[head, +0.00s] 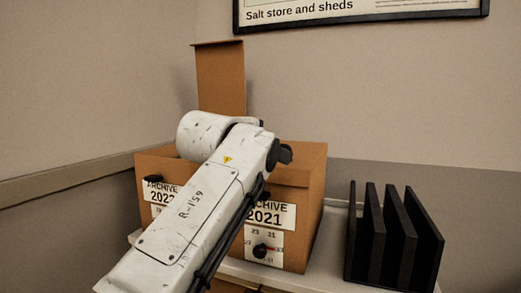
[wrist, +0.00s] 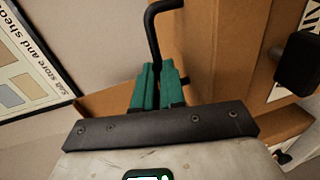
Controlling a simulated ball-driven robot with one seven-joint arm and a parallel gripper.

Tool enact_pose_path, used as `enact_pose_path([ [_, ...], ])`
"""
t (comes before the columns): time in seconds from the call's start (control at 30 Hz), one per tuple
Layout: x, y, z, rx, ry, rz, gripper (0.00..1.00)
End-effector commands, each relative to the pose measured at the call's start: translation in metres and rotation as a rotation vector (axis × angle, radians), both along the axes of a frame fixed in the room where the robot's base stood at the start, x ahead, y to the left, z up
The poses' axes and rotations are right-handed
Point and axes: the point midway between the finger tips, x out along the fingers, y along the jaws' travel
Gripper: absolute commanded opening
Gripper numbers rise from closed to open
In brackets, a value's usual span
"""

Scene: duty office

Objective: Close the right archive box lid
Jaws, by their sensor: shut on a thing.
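The right archive box (head: 312,205), brown with an "ARCHIVE 2021" label, stands on a pale shelf. Its upper part (head: 305,158) shows beside my arm; I cannot tell how far its lid is turned. A brown lid panel (head: 221,78) stands upright behind the left archive box (head: 147,170), labelled 2022; my arm hides where it joins. My gripper is hidden in the head view. In the wrist view my gripper's green fingers (wrist: 157,85) are shut on a bent black handle (wrist: 154,32), beside a brown cardboard surface (wrist: 222,50).
My white arm crosses in front of both boxes and covers much of them. A black upright rack (head: 398,240) stands to the right of the right box. A calendar and dial (head: 261,249) are on its front. A framed poster (head: 360,8) hangs above.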

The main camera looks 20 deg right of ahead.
Motion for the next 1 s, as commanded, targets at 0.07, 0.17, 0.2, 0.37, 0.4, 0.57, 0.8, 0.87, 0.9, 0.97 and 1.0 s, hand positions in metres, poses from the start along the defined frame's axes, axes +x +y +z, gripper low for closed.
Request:
enact_pose_path([
  [0.07, 0.0001, 0.001, -0.0059, -0.008, -0.007, 0.002, 0.0],
  [0.17, 0.0001, 0.0011, -0.0075, -0.012, -0.011, 0.002, 0.0],
  [0.2, 0.0001, 0.0011, -0.008, -0.013, -0.012, 0.002, 0.0],
  [0.37, 0.0, 0.001, -0.0094, -0.013, -0.012, 0.001, 0.0],
  [0.4, 0.0, 0.0009, -0.0098, -0.013, -0.011, 0.001, 0.0],
  [0.57, 0.0, 0.0007, -0.0114, -0.011, -0.007, 0.0, 0.0],
  [0.8, 0.0001, 0.0004, -0.0121, -0.011, -0.006, 0.001, 0.26],
  [0.87, 0.0001, 0.0004, -0.0116, -0.011, -0.007, 0.0, 0.32],
  [0.9, 0.0001, 0.0004, -0.0111, -0.012, -0.008, 0.0, 0.36],
  [0.97, 0.0, 0.0003, -0.0104, -0.012, -0.009, 0.0, 0.36],
  [1.0, 0.0, 0.0003, -0.0101, -0.013, -0.01, 0.0, 0.36],
])
